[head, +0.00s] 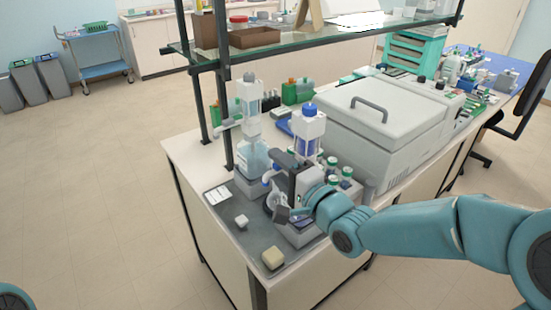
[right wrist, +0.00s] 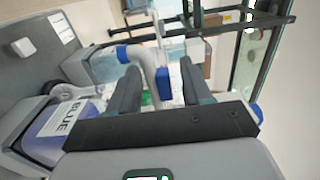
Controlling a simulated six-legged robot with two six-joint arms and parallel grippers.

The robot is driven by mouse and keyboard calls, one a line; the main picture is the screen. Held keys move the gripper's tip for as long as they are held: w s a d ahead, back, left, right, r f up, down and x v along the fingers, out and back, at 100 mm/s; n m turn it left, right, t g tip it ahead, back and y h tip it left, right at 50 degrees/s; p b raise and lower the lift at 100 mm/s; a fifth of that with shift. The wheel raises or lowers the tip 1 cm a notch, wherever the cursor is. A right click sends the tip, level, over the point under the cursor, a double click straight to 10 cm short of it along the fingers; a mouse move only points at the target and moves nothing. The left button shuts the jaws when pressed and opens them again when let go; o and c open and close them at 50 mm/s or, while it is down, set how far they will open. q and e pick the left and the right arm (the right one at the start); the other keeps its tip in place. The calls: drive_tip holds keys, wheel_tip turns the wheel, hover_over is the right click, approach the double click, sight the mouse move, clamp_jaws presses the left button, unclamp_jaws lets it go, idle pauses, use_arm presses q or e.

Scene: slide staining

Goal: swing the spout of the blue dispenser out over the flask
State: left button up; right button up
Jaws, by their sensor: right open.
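The blue dispenser (head: 308,127) stands upright on the bench, with a blue cap and blue liquid. Its white spout (head: 273,170) has a blue tip and points left. In the right wrist view the spout (right wrist: 147,60) shows as a bent white tube with blue ends. My right gripper (head: 290,200) is open in front of the dispenser. In the wrist view its fingers (right wrist: 160,92) stand either side of the spout's lower part; contact is unclear. A clear round glass shape (head: 272,201), probably the flask, is partly hidden by the gripper. My left gripper is not in view.
A second dispenser (head: 250,155) with clear liquid stands close on the left. Green-capped bottles (head: 333,178) stand close on the right. A glass shelf (head: 290,42) on dark posts hangs above. A large grey machine (head: 375,125) fills the bench behind. A part labelled BLUE (right wrist: 68,117) lies beside the fingers.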

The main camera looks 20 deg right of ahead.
drive_tip(key=shift+w+a, duration=0.1)
drive_tip(key=shift+w, duration=0.55)
drive_tip(key=shift+w+a, duration=0.2)
drive_tip(key=shift+s+d, duration=0.1)
drive_tip(key=shift+s, duration=0.05)
drive_tip(key=c, duration=0.3)
clamp_jaws()
